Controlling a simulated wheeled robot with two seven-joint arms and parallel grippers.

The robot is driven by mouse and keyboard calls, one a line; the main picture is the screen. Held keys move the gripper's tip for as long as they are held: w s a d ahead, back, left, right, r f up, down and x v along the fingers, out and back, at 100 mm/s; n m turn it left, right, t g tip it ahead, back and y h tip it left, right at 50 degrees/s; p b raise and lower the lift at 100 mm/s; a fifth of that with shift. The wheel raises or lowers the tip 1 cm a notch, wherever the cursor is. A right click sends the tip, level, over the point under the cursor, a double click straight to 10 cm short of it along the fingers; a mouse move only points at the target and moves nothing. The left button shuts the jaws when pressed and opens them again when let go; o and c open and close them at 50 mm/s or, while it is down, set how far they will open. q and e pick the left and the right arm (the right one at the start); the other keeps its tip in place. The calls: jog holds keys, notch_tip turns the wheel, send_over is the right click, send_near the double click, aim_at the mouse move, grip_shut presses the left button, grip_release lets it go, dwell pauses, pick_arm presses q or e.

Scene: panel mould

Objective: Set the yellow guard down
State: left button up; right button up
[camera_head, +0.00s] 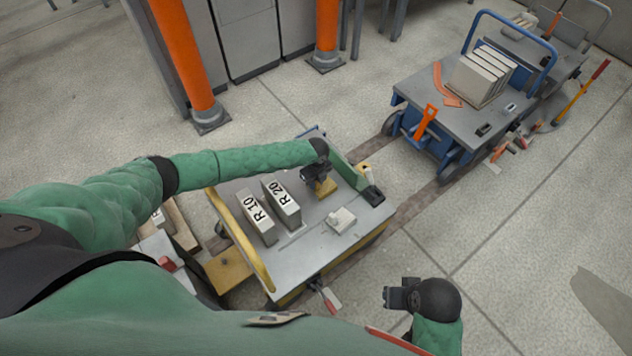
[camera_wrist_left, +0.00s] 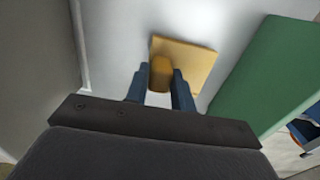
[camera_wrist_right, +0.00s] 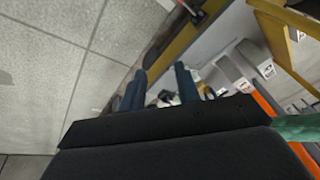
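The yellow guard (camera_head: 326,188), a flat plate with a raised knob, is at my left gripper (camera_head: 317,174) over the far right part of the grey mould table. In the left wrist view the guard (camera_wrist_left: 195,60) shows its square plate, and its knob is between the two fingers of my left gripper (camera_wrist_left: 160,72), which look closed on it. I cannot tell whether the plate touches the table top. My right gripper (camera_head: 388,297) is apart from the table, at its front right. In the right wrist view (camera_wrist_right: 160,75) its fingers are spread and empty.
The mould table (camera_head: 310,250) carries blocks marked R10 (camera_head: 257,217) and R20 (camera_head: 282,204), plus a pale block (camera_head: 341,220). A yellow rail (camera_head: 240,240) edges its left, a green rail (camera_head: 352,172) its right, close to the guard. A loaded blue cart (camera_head: 420,90) stands behind right.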

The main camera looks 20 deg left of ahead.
pick_arm(q)
jog(key=o, duration=0.3)
jog(key=shift+r, duration=0.15)
